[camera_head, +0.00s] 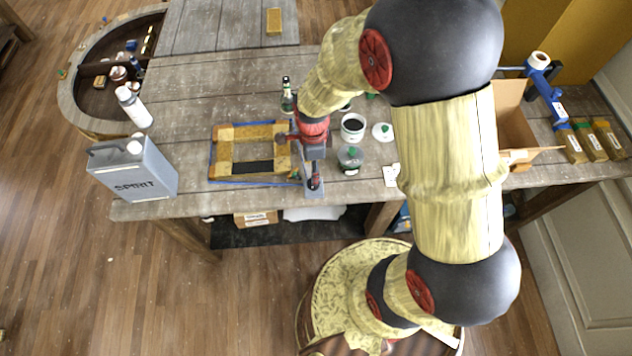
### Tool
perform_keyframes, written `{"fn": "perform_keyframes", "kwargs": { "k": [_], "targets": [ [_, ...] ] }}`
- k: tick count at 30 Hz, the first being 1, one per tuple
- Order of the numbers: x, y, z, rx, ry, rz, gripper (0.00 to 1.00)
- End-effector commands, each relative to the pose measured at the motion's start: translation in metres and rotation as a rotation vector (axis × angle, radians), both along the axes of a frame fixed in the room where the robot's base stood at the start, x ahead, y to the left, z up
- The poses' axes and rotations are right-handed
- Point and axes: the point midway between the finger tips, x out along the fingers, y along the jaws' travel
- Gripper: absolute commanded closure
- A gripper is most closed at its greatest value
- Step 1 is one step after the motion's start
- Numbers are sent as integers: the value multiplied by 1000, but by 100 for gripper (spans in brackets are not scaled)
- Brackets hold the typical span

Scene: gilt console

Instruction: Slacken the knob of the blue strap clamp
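A wooden frame (225,152) lies flat on the grey plank table. A blue strap (250,184), the strap clamp's band, runs around its outside and shows best along the left and front edges. The clamp's knob is not clearly visible; the frame's right front corner, where small parts show, is partly covered by my gripper. My gripper (314,182) points down just right of that corner, at the table's front part. Its fingers are small and partly hidden, so I cannot tell whether they are open or touching anything.
A grey spirit can (135,168) and a white bottle (134,106) stand left of the frame. A dark green bottle (287,98) stands behind it. A white tub (353,128) and a clear jar (350,158) stand close right of my gripper. A cardboard box (515,125) is farther right.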

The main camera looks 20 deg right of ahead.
Motion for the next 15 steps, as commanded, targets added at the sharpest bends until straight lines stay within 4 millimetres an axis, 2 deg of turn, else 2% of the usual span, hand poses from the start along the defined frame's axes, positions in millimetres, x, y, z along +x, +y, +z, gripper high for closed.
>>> {"fn": "perform_keyframes", "kwargs": {
  "k": [5,15],
  "targets": [
    [0,0,-5,0,-1,-60,51],
    [-1,0,-54,0,1,-59,51]
  ]
}}
